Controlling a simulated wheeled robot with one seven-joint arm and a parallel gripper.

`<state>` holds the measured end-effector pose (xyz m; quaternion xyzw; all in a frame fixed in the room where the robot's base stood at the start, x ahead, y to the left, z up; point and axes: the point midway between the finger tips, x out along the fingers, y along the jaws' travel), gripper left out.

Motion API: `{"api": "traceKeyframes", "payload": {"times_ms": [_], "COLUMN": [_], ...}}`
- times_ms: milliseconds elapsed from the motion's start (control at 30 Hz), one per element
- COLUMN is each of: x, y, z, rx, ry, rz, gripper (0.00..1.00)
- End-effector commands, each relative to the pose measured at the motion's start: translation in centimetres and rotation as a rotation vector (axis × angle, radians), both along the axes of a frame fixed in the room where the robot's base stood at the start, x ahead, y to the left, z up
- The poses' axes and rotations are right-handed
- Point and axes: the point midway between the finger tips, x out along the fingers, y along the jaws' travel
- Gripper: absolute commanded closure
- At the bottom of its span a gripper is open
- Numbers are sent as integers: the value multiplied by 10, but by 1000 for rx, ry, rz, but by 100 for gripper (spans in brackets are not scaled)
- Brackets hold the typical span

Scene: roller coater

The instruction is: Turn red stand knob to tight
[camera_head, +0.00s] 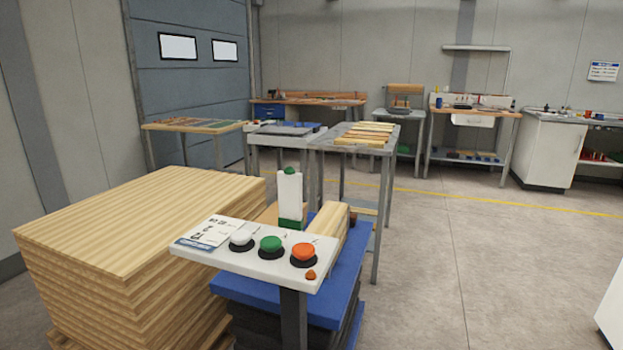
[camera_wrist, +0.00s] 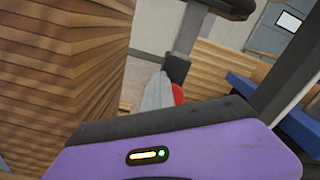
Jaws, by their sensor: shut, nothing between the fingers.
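A white control panel on a dark stand (camera_head: 213,257) stands in front of me in the head view. Its red knob (camera_head: 303,252) is a rounded orange-red cap on a black base, at the panel's right. I cannot read its turned position. A smaller orange-red piece (camera_head: 311,275) sits near the panel's front right edge. My gripper (camera_wrist: 170,150) shows as a purple housing with a small lit strip across the bottom of the wrist view; it is shut and empty. A red rounded piece (camera_wrist: 178,94) shows past the housing beside a pale grey wedge; I cannot tell what it is.
A white knob (camera_head: 241,239) and a green knob (camera_head: 271,245) share the panel. A tall wood stack (camera_head: 130,215) stands at the left. A blue platform (camera_head: 340,285) lies behind the panel. Workbenches line the back wall. The floor (camera_head: 480,270) to the right is clear.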

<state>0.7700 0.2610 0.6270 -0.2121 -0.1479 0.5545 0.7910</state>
Motion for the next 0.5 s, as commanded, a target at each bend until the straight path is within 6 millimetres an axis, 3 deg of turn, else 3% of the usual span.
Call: {"api": "traceKeyframes", "payload": {"times_ms": [500], "x": [12], "y": [-5], "z": [8], "rx": [0], "ry": [-1], "rz": [-1], "gripper": [100]}}
